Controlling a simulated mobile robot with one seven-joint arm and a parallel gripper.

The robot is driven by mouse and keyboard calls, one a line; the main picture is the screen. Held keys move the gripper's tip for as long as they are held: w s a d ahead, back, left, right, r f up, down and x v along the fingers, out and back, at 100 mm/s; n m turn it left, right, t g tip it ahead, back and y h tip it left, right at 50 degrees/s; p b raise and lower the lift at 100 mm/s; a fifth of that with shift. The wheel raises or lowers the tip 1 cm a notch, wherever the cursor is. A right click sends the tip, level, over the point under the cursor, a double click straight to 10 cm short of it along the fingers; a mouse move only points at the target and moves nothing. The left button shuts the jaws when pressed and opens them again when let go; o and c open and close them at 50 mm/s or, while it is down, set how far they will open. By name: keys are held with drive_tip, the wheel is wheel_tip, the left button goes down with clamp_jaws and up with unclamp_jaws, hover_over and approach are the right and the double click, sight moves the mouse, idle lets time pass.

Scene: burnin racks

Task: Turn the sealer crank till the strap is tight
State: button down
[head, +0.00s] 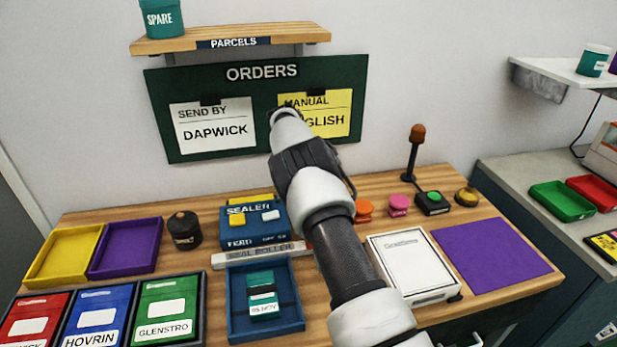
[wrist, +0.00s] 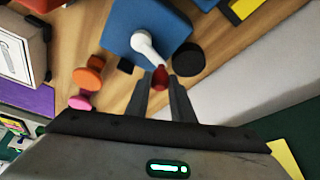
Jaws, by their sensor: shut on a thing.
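The sealer (head: 255,228) is a blue box with yellow and white parts on the wooden bench in the head view. The wrist view shows its blue body (wrist: 145,25) from above, with a white crank arm (wrist: 148,45) ending in a red knob (wrist: 159,76). My gripper (wrist: 164,84) is shut on the red knob, one dark finger on each side. In the head view my arm hides the crank and my gripper. A teal parcel (head: 261,279) with a white label lies in a blue tray (head: 237,322) before the sealer. I cannot make out the strap's tightness.
A bar marked seal roller (head: 246,256) lies between sealer and tray. A black round pot (head: 184,229) stands left of the sealer. Orange and pink spools (head: 398,204) and a white box (head: 410,262) are to the right. The orders board (head: 222,148) hangs behind.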

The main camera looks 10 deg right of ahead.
drive_tip(key=shift+s+d+m+g+p, duration=0.15)
drive_tip(key=shift+d+m+g+p, duration=0.2)
drive_tip(key=shift+m, duration=0.55)
drive_tip(key=c, duration=1.5)
unclamp_jaws()
drive_tip(key=shift+c, duration=0.2)
drive_tip(key=v, duration=1.2)
drive_tip(key=shift+p, duration=0.3)
drive_tip(key=shift+a+f, duration=0.1)
